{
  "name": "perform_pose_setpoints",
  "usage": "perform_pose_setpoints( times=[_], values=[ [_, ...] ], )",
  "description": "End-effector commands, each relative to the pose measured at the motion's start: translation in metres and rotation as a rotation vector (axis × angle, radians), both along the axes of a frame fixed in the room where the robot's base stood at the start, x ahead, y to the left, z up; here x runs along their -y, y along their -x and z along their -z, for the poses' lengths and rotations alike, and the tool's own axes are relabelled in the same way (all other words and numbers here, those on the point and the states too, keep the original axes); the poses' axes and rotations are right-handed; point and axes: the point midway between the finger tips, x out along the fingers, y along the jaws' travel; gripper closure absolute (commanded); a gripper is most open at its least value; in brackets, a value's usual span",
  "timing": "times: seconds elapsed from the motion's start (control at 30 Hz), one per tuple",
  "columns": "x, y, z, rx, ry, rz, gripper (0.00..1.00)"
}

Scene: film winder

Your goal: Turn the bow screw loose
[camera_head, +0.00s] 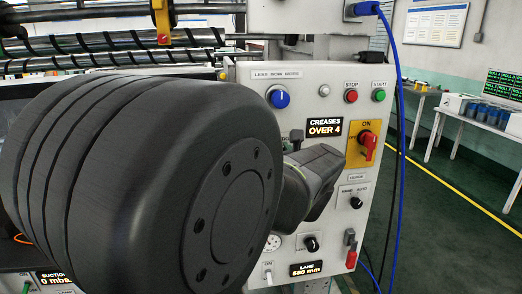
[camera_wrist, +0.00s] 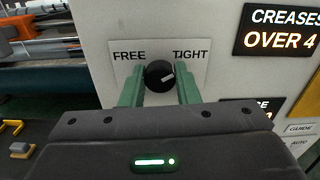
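The bow screw is a round black knob (camera_wrist: 157,72) on a light panel in the wrist view. Its plate (camera_wrist: 118,72) reads FREE on the left and TIGHT on the right. The pale pointer mark on the knob points right, a little upward, towards TIGHT. My gripper (camera_wrist: 160,80) has its two green fingers on either side of the knob, close to its edges. I cannot tell whether they touch it. In the head view my dark arm hides the knob and fingertips.
The control panel (camera_head: 307,83) also carries a blue knob (camera_head: 278,97), a red stop button (camera_head: 351,96), a green start button (camera_head: 379,95) and a red rotary switch (camera_head: 368,143). A blue cable (camera_head: 398,100) hangs at its right edge. Open floor lies further right.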

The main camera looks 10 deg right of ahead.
Motion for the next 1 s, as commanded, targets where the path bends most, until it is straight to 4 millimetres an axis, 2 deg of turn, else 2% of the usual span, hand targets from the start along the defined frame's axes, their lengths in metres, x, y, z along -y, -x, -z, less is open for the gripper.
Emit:
perform_pose_setpoints(
  times=[0.27, 0.47, 1.0],
  values=[
    [0.0000, 0.0002, 0.0009, 0.001, 0.016, 0.000, 0.94],
    [-0.0003, 0.0002, 0.0023, 0.006, 0.092, -0.001, 0.94],
    [-0.0013, 0.0001, 0.0053, 0.023, 0.559, 0.000, 0.94]
  ],
)
